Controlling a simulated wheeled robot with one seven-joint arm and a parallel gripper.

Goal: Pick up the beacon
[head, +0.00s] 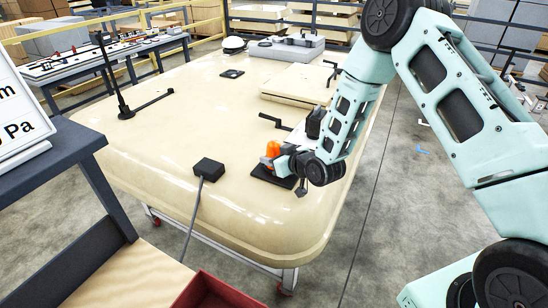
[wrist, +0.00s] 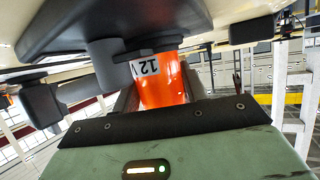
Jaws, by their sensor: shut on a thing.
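The beacon (head: 273,148) is a small orange cylinder at the near right part of the cream cab roof (head: 225,110), over a flat black plate (head: 262,174). My gripper (head: 276,159) reaches it from the right and is shut on it. In the wrist view the orange body of the beacon (wrist: 165,88) sits between the two fingers of my gripper (wrist: 160,94), with a white "12 V" label on it. A dark plate (wrist: 110,28) and a grey cylinder (wrist: 106,62) show beside it. I cannot tell whether the beacon touches the plate.
A black box with a cable (head: 208,169) lies left of the beacon. A black antenna (head: 123,108) stands at the far left. A raised hatch (head: 298,87) with dark handles lies behind. A dark shelf (head: 62,165) is at the left. The roof's middle is clear.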

